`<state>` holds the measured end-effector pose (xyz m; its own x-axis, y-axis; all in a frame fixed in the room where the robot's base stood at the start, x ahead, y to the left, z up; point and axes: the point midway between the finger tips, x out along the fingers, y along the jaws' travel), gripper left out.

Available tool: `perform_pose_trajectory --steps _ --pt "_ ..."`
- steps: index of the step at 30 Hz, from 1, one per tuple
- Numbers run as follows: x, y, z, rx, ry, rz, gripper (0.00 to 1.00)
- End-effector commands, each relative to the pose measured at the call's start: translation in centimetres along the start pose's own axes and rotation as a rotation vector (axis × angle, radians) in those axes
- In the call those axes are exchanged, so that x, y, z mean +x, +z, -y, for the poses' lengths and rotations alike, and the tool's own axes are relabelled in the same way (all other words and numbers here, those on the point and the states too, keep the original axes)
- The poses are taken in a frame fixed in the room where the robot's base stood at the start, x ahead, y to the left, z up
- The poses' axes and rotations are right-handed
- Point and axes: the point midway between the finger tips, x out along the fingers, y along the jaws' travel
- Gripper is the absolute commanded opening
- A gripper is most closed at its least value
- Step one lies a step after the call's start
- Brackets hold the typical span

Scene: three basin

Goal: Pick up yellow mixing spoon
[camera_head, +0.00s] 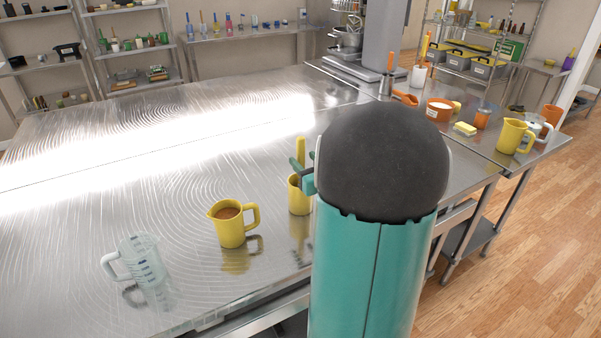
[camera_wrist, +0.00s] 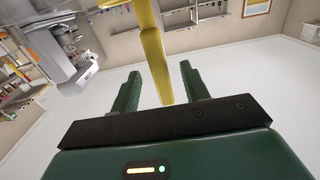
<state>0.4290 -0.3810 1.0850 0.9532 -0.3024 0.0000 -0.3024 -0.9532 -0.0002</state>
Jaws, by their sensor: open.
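The yellow mixing spoon (camera_head: 301,150) stands upright in a yellow cup (camera_head: 298,198) near the table's front edge, with its handle rising above the rim. Its lower end is hidden in the cup. My gripper (camera_head: 303,168) is open at the spoon, just above the cup rim, partly hidden behind my own arm. In the wrist view, the yellow spoon (camera_wrist: 151,48) passes between the two green fingers of my gripper (camera_wrist: 159,68). A gap shows on both sides of it near the fingers.
A yellow jug with brown contents (camera_head: 230,224) stands left of the cup. A clear measuring jug (camera_head: 137,258) is further left. Several items, including a yellow pitcher (camera_head: 511,136) and a yellow sponge (camera_head: 465,129), stand at the right. The table's left and far middle are clear.

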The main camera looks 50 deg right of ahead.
Motion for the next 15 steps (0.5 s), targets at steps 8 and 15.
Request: perform_pose_trajectory --steps 8,15 --pt "3.1 0.0 0.0 0.000 0.000 0.000 0.45" --pt "3.0 0.0 0.0 0.000 0.000 0.000 0.34"
